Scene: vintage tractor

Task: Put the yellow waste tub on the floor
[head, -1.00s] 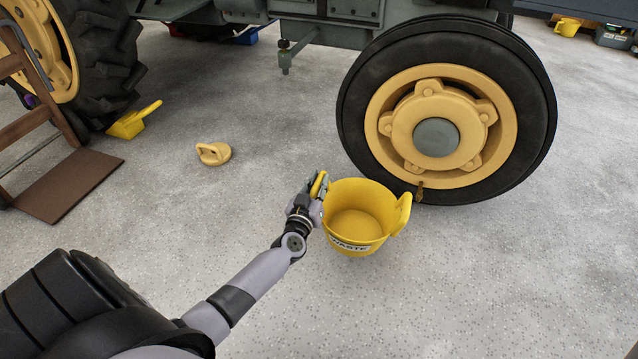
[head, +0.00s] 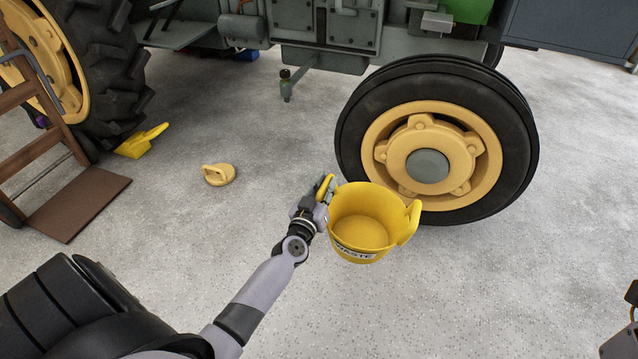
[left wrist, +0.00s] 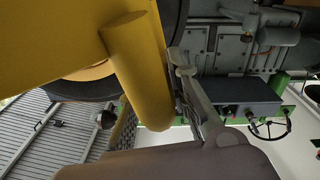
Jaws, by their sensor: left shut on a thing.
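My left gripper (head: 325,187) is shut on the tub's left handle; the other handle, on the right, is free. I see no contact shadow under the tub, so it looks held above the floor (head: 440,290). In the left wrist view, the tub's yellow handle (left wrist: 138,75) fills the upper left, beside a grey finger.
The tractor's front wheel (head: 360,130) stands just behind the tub. A yellow suction-cup-like piece (head: 218,175) and a yellow scoop (head: 140,142) lie on the floor at left, near a brown hand truck (head: 75,205). The floor in front is clear. A grey object (head: 620,343) shows at the lower right edge.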

